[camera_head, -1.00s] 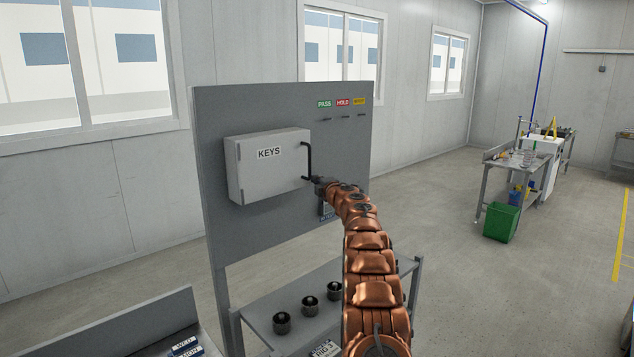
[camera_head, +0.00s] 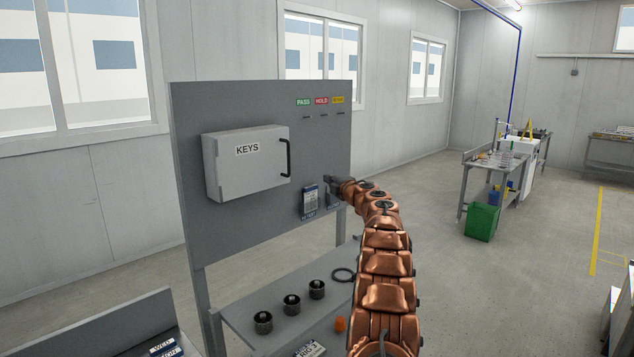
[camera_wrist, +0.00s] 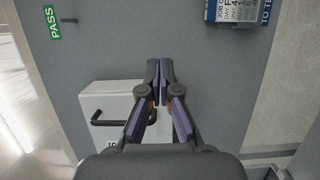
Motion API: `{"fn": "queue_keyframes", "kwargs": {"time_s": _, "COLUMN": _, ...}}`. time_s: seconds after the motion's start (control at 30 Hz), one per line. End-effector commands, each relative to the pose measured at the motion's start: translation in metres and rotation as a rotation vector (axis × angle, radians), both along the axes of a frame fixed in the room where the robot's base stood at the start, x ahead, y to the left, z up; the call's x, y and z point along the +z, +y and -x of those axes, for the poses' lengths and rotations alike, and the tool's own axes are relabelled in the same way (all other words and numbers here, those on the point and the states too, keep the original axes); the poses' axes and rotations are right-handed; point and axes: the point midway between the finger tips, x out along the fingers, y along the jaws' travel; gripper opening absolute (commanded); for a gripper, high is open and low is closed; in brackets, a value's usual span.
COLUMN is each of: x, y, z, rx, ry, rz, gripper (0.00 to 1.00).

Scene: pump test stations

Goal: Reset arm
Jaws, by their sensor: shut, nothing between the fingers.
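My gripper (camera_head: 331,183) is at the end of my copper-coloured arm, in front of the grey board, to the right of the key box. In the wrist view my gripper (camera_wrist: 160,66) has its fingertips together with nothing between them. The grey key box (camera_head: 245,162), labelled KEYS, hangs on the board (camera_head: 235,232) with its door shut. Its dark handle (camera_head: 286,158) is apart from my gripper. In the wrist view the box (camera_wrist: 110,100) and handle show partly behind my fingers.
Tags (camera_head: 310,200) hang on the board near my gripper. A shelf (camera_head: 240,319) below holds several dark round parts and an orange piece (camera_head: 340,324). A green bin (camera_head: 482,222) and a workbench stand further right. The floor between is clear.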

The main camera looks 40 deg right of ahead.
Motion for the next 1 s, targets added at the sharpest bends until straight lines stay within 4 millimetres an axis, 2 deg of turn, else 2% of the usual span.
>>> {"fn": "queue_keyframes", "kwargs": {"time_s": 0.2, "x": -0.002, "y": -0.009, "z": 0.008, "rx": -0.001, "ry": 0.002, "rz": -0.003, "gripper": 0.00}}
{"fn": "queue_keyframes", "kwargs": {"time_s": 0.43, "x": -0.001, "y": -0.009, "z": 0.009, "rx": -0.001, "ry": 0.001, "rz": -0.002, "gripper": 0.00}}
{"fn": "queue_keyframes", "kwargs": {"time_s": 0.53, "x": 0.005, "y": -0.005, "z": 0.006, "rx": -0.005, "ry": -0.009, "rz": -0.011, "gripper": 0.00}}
{"fn": "queue_keyframes", "kwargs": {"time_s": 0.67, "x": 0.026, "y": 0.008, "z": -0.003, "rx": -0.033, "ry": -0.045, "rz": -0.051, "gripper": 0.00}}
{"fn": "queue_keyframes", "kwargs": {"time_s": 0.8, "x": 0.056, "y": 0.031, "z": -0.014, "rx": -0.086, "ry": -0.101, "rz": -0.133, "gripper": 0.00}}
{"fn": "queue_keyframes", "kwargs": {"time_s": 1.0, "x": 0.085, "y": 0.067, "z": -0.021, "rx": -0.172, "ry": -0.151, "rz": -0.272, "gripper": 0.00}}
